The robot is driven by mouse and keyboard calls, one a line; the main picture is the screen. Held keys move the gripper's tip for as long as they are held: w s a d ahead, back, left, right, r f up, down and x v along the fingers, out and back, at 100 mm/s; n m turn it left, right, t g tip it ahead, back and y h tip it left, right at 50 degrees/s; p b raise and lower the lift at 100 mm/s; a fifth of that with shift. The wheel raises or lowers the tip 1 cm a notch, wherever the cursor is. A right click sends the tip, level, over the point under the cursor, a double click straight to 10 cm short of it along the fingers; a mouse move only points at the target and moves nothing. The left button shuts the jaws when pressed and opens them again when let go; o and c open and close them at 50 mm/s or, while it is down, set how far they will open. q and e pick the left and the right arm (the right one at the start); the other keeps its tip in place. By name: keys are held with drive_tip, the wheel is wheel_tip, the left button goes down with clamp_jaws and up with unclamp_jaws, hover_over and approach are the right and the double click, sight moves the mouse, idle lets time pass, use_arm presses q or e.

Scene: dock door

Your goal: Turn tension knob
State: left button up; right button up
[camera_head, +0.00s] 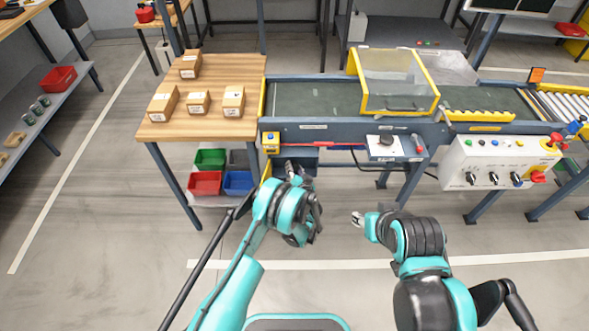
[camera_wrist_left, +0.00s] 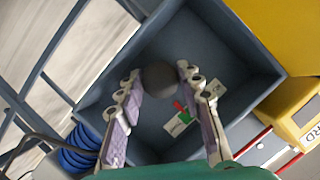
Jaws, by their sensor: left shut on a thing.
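The dark grey round knob (camera_wrist_left: 160,78) sits inside an open blue-grey box (camera_wrist_left: 235,62) in the left wrist view. My left gripper (camera_wrist_left: 160,72) has its fingers on either side of the knob and is shut on it. A small red and green marker (camera_wrist_left: 183,110) and pale labels lie beside the knob on the box's back wall. In the head view my left gripper (camera_head: 301,171) reaches to the box under the conveyor's left end, and the knob is hidden there. My right gripper (camera_head: 357,218) hangs in front of the conveyor, apart from everything; its jaw opening is too small to judge.
The conveyor (camera_head: 310,97) runs across the back with a yellow-framed guard (camera_head: 398,80). A control panel (camera_head: 500,160) stands at the right. A wooden table (camera_head: 215,85) with cartons is left. Coiled blue hose (camera_wrist_left: 75,150) lies beside the box. The floor in front is clear.

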use_arm(q)
drive_tip(key=shift+m+y, duration=0.3)
idle(0.4)
drive_tip(key=o, duration=1.2)
drive_tip(key=shift+c, duration=0.2)
